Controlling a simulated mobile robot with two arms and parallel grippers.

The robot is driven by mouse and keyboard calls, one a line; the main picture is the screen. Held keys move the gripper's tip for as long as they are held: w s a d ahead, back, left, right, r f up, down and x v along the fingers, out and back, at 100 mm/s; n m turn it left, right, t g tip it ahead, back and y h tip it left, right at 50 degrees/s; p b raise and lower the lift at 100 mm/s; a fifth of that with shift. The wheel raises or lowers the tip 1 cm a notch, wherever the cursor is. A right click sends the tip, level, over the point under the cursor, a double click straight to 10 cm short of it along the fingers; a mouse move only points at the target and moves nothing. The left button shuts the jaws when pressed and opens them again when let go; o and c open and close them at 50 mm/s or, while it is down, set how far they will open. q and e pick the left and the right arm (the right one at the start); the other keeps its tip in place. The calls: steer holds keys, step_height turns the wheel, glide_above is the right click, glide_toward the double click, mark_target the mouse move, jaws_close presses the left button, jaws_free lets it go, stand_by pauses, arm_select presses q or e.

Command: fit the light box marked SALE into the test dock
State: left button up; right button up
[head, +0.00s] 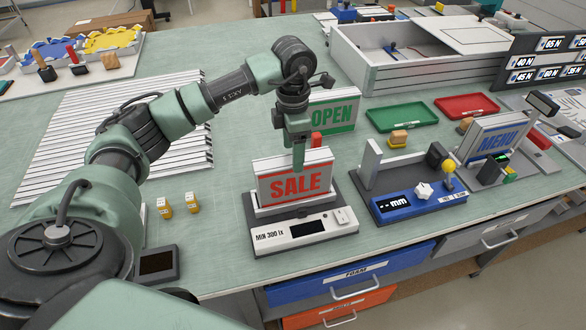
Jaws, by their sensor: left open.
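The light box marked SALE (277,188), with red letters on a grey-beige face, stands upright at the front middle of the bench. It is on a dark dock with a white front panel (300,232) reading MIN 300 lx, which I take for the test dock. A pale ledge shows under the box; whether it is fully seated cannot be told. My left gripper (298,163) is at the top edge of the box, pointing down, its finger overlapping the face. It is open; whether it touches the box cannot be told. My right gripper is not in view.
The OPEN light box (333,112) stands just behind. A gauge stand with a blue panel (418,203) and the MENU light box (498,139) are to the right. Green (401,115) and red (466,105) trays lie behind them.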

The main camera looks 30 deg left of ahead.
arm_select(q)
step_height(320, 180, up, 5)
steer(key=shift+r+b, duration=0.1)
steer(key=shift+b, duration=0.45)
